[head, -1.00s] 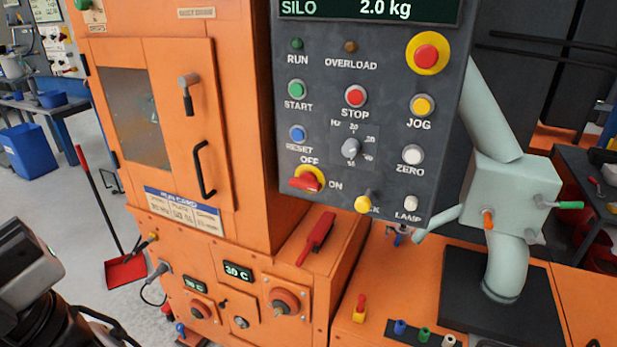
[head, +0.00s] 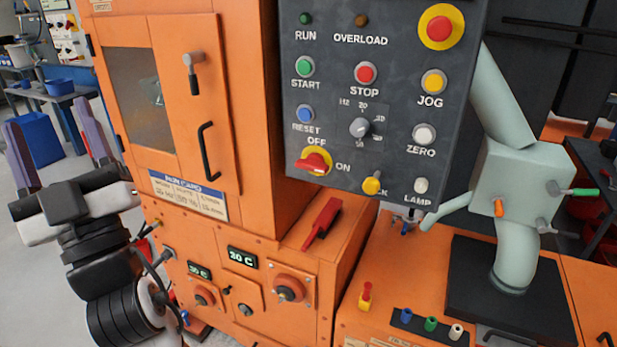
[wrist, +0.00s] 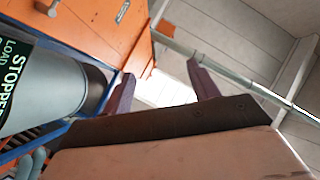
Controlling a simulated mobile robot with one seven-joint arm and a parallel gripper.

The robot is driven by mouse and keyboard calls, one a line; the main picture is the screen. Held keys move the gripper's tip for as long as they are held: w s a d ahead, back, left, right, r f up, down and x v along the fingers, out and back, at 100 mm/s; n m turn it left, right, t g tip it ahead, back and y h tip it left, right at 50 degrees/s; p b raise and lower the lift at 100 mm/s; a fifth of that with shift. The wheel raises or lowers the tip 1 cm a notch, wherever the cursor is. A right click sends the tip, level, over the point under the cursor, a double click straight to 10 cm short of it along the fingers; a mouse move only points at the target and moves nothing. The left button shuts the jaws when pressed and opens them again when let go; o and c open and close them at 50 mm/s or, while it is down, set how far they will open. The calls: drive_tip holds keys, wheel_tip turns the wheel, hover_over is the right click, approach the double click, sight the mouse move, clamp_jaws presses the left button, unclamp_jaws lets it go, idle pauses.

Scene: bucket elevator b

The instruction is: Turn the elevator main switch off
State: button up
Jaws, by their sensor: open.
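The main switch (head: 315,161) is a red rotary handle on a yellow plate at the lower left of the dark control panel (head: 390,195). OFF is printed above it and ON to its right. The red handle lies roughly level across the plate, tilted a little. My gripper (head: 54,143) is at the far left of the head view, well apart from the panel. Its two purple-grey fingers point up, spread and empty. In the wrist view my gripper (wrist: 163,82) also shows open with nothing between the fingers. The switch is not in the wrist view.
The orange cabinet (head: 240,130), with a black door handle (head: 207,152), stands between my gripper and the panel. A red lever (head: 322,222) lies below the panel. A pale green pipe and box (head: 520,180) stand to the right. A yellow knob (head: 371,184) sits near the switch.

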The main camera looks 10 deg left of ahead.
drive_tip(key=o, duration=0.5)
drive_tip(key=w+d+f+m+t+h, duration=0.1)
drive_tip(key=w+f+m+h, duration=0.1)
drive_tip(key=w+h, duration=0.1)
drive_tip(key=w+d+f+m+t+h+b, duration=0.1)
drive_tip(key=w+d+f+m+h, duration=0.1)
drive_tip(key=h, duration=0.4)
drive_tip(key=w+d+f+m+t+h, duration=0.1)
drive_tip(key=w+d+f+m+h, duration=0.1)
drive_tip(key=w, duration=0.4)
drive_tip(key=shift+f+m+t+h+b, duration=0.4)
drive_tip(key=shift+f+m+h, duration=0.45)
drive_tip(key=shift+h, duration=0.35)
drive_tip(key=shift+c, duration=0.2)
drive_tip(key=shift+o, duration=0.6)
drive_tip(key=w+d+f+m+g+h+b, duration=0.1)
drive_tip(key=w+d+f+m+h, duration=0.2)
drive_tip(key=d+h, duration=0.1)
drive_tip(key=shift+w+f+h, duration=0.35)
drive_tip(key=shift+f+h, duration=0.05)
drive_tip(key=shift+h, duration=0.2)
drive_tip(key=m+g+h+b, duration=0.1)
drive_tip(key=m+g+h, duration=0.45)
drive_tip(key=h, duration=0.25)
approach(309, 167)
drive_tip(key=p+x, duration=0.2)
drive_tip(key=x, duration=0.7)
drive_tip(key=shift+w+d, duration=0.15)
drive_tip(key=c, duration=1)
